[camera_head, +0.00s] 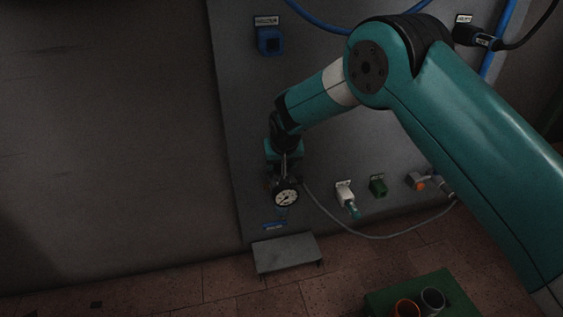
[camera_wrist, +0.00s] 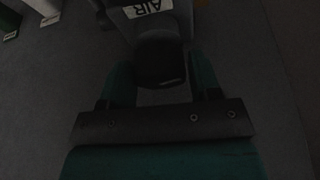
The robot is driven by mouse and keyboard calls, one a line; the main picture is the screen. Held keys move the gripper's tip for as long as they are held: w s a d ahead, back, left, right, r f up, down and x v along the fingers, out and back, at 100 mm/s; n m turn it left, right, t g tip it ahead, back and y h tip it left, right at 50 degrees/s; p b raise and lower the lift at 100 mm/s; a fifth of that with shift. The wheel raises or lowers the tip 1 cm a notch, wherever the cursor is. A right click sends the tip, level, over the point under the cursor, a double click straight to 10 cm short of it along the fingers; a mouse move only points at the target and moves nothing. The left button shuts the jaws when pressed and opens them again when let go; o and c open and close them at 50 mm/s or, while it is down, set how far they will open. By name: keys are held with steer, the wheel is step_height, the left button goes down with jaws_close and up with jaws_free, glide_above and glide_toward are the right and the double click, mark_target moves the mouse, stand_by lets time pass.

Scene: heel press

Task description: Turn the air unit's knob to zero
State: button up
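The air unit (camera_wrist: 160,24) shows at the top of the wrist view, with a white label reading AIR. Its dark round knob (camera_wrist: 160,60) sits between the two green fingers of my gripper (camera_wrist: 161,76). The fingers flank the knob closely; the dark picture does not show whether they press on it. In the head view my gripper (camera_head: 285,168) points down at the air unit on the grey panel, just above its round white-faced gauge (camera_head: 286,198). The gauge reading is too small to make out. The knob is hidden there behind my gripper.
On the panel (camera_head: 235,130) are a blue fitting (camera_head: 270,41), a white fitting (camera_head: 345,194), a green one (camera_head: 378,186) and an orange one (camera_head: 419,184). A grey hose (camera_head: 375,236) loops below. A grey step (camera_head: 287,252) stands underneath. A green box (camera_head: 380,300) holds cups at the bottom right.

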steer(key=c, duration=0.5)
steer(key=shift+n+p, duration=0.3)
steer(key=shift+r+n+y+p, duration=0.1)
steer(key=shift+n+y+p, duration=0.5)
steer(key=shift+n, duration=0.4)
steer(key=n+g+y+p, duration=0.1)
steer(key=n+p, duration=0.1)
steer(key=n, duration=0.2)
steer(key=shift+d, duration=0.1)
steer(key=n+g+y, duration=0.1)
steer(key=n, duration=0.2)
steer(key=shift+n, duration=0.4)
steer(key=shift+n+g+y, duration=0.3)
steer(key=shift+n+g, duration=0.3)
steer(key=shift+n, duration=0.9)
